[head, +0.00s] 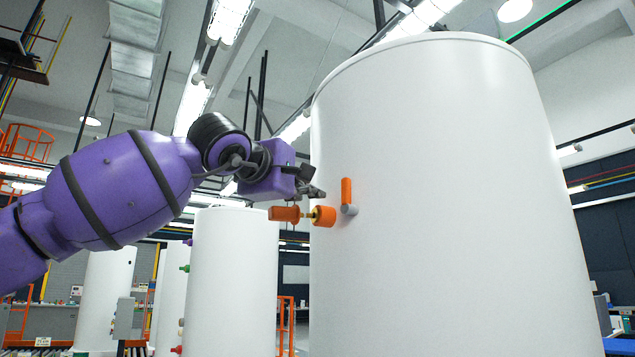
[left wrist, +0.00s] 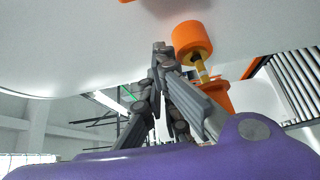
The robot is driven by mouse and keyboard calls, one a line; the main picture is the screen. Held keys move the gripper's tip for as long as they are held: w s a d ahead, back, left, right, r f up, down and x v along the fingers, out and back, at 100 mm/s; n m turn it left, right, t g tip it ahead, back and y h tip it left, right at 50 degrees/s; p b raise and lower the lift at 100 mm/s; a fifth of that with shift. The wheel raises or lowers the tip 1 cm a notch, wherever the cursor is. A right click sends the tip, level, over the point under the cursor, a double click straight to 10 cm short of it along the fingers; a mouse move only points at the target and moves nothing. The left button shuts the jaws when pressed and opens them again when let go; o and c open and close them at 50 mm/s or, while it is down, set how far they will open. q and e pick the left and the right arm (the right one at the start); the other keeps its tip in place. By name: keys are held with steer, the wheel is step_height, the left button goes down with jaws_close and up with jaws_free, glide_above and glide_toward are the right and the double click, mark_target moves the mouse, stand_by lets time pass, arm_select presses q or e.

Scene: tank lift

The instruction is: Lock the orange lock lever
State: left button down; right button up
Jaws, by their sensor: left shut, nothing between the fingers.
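An orange lever (head: 347,190) stands upright on a grey pivot (head: 350,210) on the side of the large white tank (head: 440,200). To its left, an orange cylinder (head: 323,216) with a yellow shaft and an orange end piece (head: 284,214) sticks out from the tank's edge. My left gripper (head: 320,192) is shut and empty, just left of the lever and above the orange cylinder, apart from the lever. In the left wrist view the shut fingertips (left wrist: 160,46) point at the white tank wall, with the orange cylinder (left wrist: 192,38) close to their right. My right gripper is not in view.
Smaller white tanks (head: 235,280) stand behind at the left. An orange railing (head: 27,143) shows far left. The tank wall right of the lever is bare.

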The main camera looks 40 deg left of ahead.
mark_target(349, 197)
arm_select(q)
steer(key=shift+s+d, duration=0.1)
steer(key=shift+d, duration=1.85)
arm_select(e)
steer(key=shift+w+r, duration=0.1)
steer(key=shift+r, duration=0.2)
arm_select(q)
steer(key=shift+a, duration=0.15)
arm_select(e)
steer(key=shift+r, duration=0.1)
